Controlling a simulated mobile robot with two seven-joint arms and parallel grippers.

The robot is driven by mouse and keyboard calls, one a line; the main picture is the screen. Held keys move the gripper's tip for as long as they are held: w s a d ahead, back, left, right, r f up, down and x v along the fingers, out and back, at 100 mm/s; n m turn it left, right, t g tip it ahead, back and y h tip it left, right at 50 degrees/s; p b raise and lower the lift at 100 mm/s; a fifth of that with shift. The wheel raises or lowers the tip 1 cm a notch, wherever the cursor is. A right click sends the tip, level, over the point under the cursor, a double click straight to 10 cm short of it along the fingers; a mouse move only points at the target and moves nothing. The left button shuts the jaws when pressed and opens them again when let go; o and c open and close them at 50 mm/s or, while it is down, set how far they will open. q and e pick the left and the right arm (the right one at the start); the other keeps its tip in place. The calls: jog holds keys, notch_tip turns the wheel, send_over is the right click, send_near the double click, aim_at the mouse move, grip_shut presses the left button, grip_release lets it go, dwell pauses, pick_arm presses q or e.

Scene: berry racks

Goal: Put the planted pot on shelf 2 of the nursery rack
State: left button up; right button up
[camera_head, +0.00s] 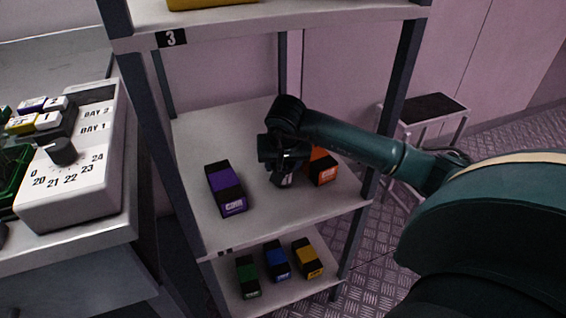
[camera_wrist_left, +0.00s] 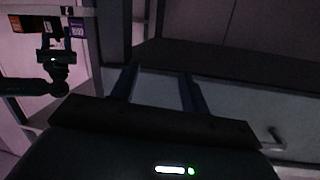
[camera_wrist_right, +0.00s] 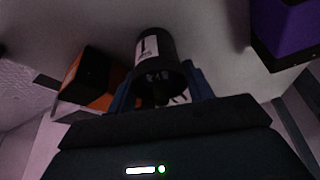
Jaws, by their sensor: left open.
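The nursery rack (camera_head: 147,40) stands in the middle of the head view. Its middle shelf (camera_head: 190,135) bears a black pot (camera_head: 284,180) with a white label, near my right gripper (camera_head: 282,150), which reaches in from the right and hides most of the pot. In the right wrist view the pot (camera_wrist_right: 150,48) is between the fingers of my right gripper (camera_wrist_right: 160,85); whether they press on it I cannot tell. No plant is clearly visible. My left gripper (camera_wrist_left: 160,85) is open and empty in the left wrist view, outside the head view.
On the same shelf, a purple-and-black box (camera_head: 226,188) stands left of the pot and an orange-and-black box (camera_head: 321,166) close on its right. Several boxes stand on the shelf below (camera_head: 232,300). A dial unit (camera_head: 70,180) is on the left bench. A stool (camera_head: 425,108) stands behind right.

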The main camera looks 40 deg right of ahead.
jog(key=o, duration=0.4)
jog(key=shift+r, duration=0.15)
pick_arm(q)
jog(key=g+p, duration=0.1)
jog(key=s+g+p, duration=0.1)
jog(key=p, duration=0.1)
jog(key=shift+a+r+n+y, duration=0.15)
jog(key=shift+a+n+y, duration=0.15)
jog(key=shift+y, duration=0.1)
pick_arm(e)
jog(key=v, duration=1.2)
